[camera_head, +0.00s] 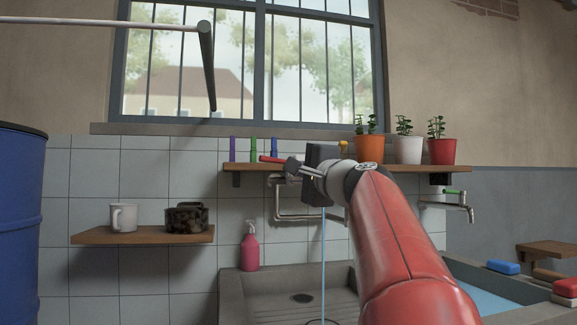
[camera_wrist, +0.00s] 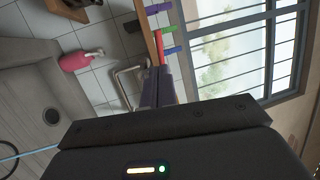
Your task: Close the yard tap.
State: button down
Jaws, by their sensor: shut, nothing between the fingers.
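Water falls in a thin stream (camera_head: 322,255) into the grey sink (camera_head: 232,300); the outlet it leaves is hidden behind my gripper and arm. A red lever-like bar (camera_head: 270,159) sticks out left of my gripper (camera_head: 288,166), and it also shows just past the fingertips in the wrist view (camera_wrist: 161,50). My gripper is shut and empty, its fingertips (camera_wrist: 158,72) close to the red bar; I cannot tell if they touch. A chrome pipe (camera_head: 278,203) runs on the wall below. A second tap (camera_head: 457,207) with a green handle is at the right, with no stream visible.
A shelf with potted plants (camera_head: 408,150) and coloured items (camera_head: 253,150) runs behind my gripper. A lower shelf (camera_head: 142,236) holds a mug and a dark pot. A pink soap bottle (camera_head: 250,247) stands behind the sink. A blue barrel (camera_head: 20,225) is at the left.

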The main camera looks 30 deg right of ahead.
aim_at(266, 160)
jog(key=w+p, duration=0.1)
jog(key=w, duration=0.2)
jog(key=w+r+p, duration=0.1)
jog(key=w, duration=0.2)
jog(key=w+r+p, duration=0.1)
jog(key=w+p, duration=0.1)
jog(key=w, duration=0.2)
jog(key=shift+w, duration=0.25)
jog(key=shift+w+a, duration=0.3)
jog(key=shift+w, duration=0.2)
jog(key=shift+w+a, duration=0.25)
jog(key=shift+w, duration=0.25)
